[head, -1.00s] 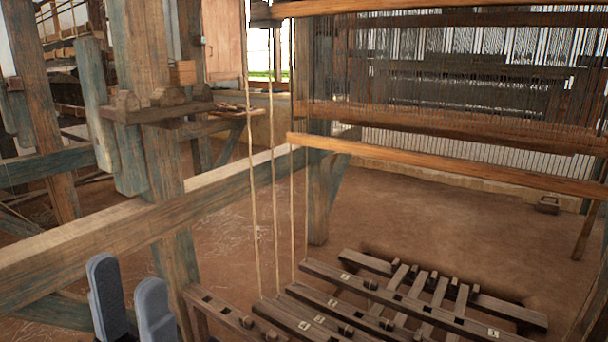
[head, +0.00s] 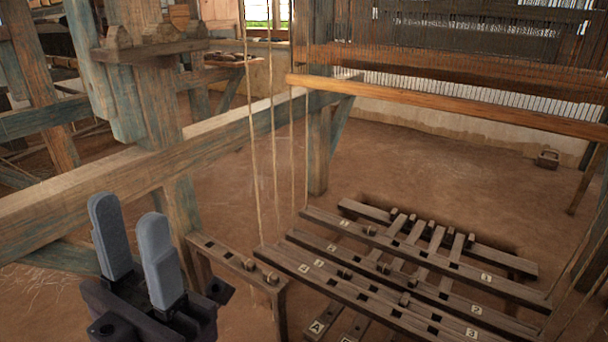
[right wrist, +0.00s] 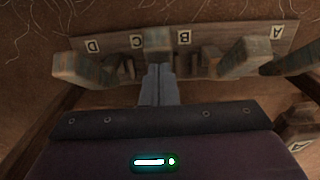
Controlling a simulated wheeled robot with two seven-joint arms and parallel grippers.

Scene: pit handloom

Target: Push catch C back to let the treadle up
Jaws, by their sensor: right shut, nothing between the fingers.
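I take this block as catch C (right wrist: 157,33), though the labels leave some doubt. My right gripper (right wrist: 158,72) is shut and empty, its tips just in front of that block; I cannot tell whether they touch. Lettered and numbered treadles (head: 400,268) lie low at the right of the head view. My left gripper (head: 134,235) is open and empty at lower left.
Other blocks, by D (right wrist: 76,68) and between B and A (right wrist: 247,60), jut out beside my right gripper. A slotted rail (head: 228,256) stands left of the treadles. Hanging cords (head: 272,150) and a long beam (head: 90,190) cross near my left gripper. Bare floor lies behind.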

